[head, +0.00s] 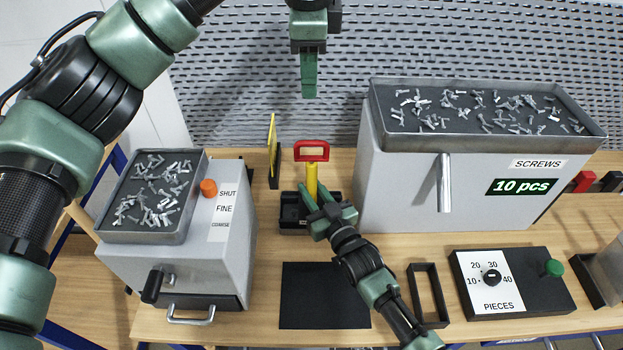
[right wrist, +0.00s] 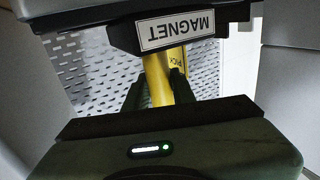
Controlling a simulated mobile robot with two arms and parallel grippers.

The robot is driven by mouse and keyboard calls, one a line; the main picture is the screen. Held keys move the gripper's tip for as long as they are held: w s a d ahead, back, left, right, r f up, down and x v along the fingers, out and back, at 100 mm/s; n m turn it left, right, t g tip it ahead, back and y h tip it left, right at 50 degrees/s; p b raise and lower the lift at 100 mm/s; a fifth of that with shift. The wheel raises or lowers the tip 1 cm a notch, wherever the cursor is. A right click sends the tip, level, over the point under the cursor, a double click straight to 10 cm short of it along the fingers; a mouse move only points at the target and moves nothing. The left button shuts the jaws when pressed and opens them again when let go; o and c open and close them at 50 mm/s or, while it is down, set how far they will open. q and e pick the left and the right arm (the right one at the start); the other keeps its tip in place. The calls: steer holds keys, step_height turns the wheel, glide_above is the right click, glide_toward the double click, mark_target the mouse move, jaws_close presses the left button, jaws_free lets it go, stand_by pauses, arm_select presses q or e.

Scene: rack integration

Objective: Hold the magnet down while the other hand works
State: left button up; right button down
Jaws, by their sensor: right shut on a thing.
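The magnet, a yellow shaft (head: 311,180) with a red loop handle (head: 311,151), stands upright at the black magnet holder (head: 333,190) near the table's middle. In the right wrist view the yellow shaft (right wrist: 158,82) runs between my fingers, below the holder's upside-down MAGNET label (right wrist: 176,30). My right gripper (head: 318,205) is shut on the shaft, below the red handle. The shaft's lower end is hidden behind my gripper. My left gripper (head: 309,88) hangs above and behind the magnet, fingers pointing down, apart from it. Its fingers overlap from this angle, so their gap is hidden.
A grey feeder with a screw tray (head: 193,212) stands left; a larger SCREWS dispenser (head: 405,190) stands right. A thin yellow plate (head: 272,143) stands left of the magnet. A black mat (head: 323,295), an open black frame (head: 427,294) and a PIECES dial box (head: 512,282) lie in front.

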steer(key=shift+f, duration=0.15)
steer(key=c, duration=1.1)
jaws_free()
steer(key=shift+s, duration=0.1)
steer(key=v, duration=1.1)
steer(key=shift+s+d, duration=0.2)
steer(key=shift+s, duration=0.15)
